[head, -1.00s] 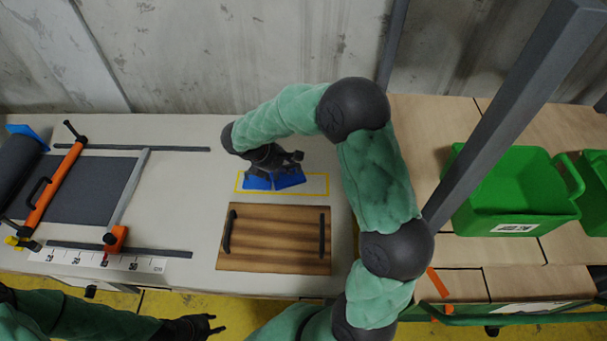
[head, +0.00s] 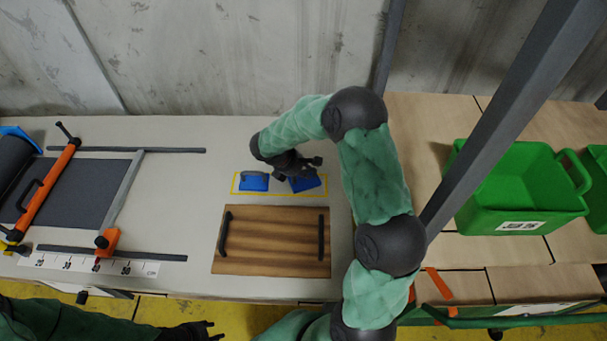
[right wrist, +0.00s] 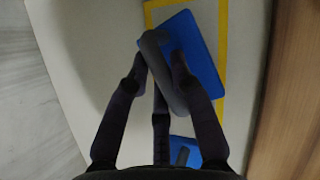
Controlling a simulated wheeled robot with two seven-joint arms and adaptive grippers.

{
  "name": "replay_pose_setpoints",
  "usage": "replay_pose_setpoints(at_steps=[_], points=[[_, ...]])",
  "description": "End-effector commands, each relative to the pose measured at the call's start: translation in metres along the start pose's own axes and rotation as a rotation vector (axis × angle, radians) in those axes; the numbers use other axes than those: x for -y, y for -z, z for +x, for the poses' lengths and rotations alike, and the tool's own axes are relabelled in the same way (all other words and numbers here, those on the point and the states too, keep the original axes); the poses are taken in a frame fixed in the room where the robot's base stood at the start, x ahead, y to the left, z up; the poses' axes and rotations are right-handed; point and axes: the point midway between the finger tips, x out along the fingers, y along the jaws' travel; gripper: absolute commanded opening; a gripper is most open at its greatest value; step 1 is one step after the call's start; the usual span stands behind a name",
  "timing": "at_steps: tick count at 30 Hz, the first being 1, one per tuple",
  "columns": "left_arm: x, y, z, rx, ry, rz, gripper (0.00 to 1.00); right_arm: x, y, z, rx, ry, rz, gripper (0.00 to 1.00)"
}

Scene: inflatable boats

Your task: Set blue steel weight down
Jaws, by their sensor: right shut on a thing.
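A blue steel weight (head: 307,184) with a grey handle is at the right end of the yellow outline on the table. My right gripper (head: 299,172) is over it; in the right wrist view the fingers (right wrist: 158,66) are shut on the handle of this weight (right wrist: 206,62). The weight is turned askew to the outline; I cannot tell whether its base touches the table. A second blue weight (head: 254,182) sits inside the left part of the outline, and shows partly in the right wrist view (right wrist: 184,152). My left gripper (head: 196,330) is low at the bottom edge, empty.
A wooden board with two dark handles (head: 272,242) lies just in front of the outline. A grey mat with an orange clamp bar (head: 48,187) and a ruler (head: 75,262) are at the left. Green bins (head: 515,195) stand at the right. The table behind the outline is clear.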

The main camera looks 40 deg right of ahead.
Motion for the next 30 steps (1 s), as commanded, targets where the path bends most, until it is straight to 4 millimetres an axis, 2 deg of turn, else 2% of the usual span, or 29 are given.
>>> replay_pose_setpoints(at_steps=[3, 15, 16, 18, 30], points=[[0.0014, 0.0002, 0.004, 0.0, 0.0, 0.0, 0.4, 0.0004, 0.005, 0.0093, 0.002, -0.002, 0.002, 0.0], [0.002, 0.0002, 0.0056, 0.0, 0.0, 0.0, 0.4, 0.0006, 0.0066, 0.0117, 0.002, -0.004, 0.003, 0.0], [0.0019, 0.0002, 0.0053, 0.0, 0.0, 0.0, 0.4, 0.0023, 0.0078, 0.0126, 0.001, 0.0, 0.0, 0.29], [0.0018, 0.0002, 0.0049, 0.0, 0.0, 0.0, 0.4, 0.0023, 0.0076, 0.0123, 0.001, 0.0, 0.0, 0.47], [0.0009, 0.0001, 0.0026, 0.0, 0.0, 0.0, 0.4, 0.0017, 0.0059, 0.0095, 0.0, 0.0, 0.0, 0.47]])
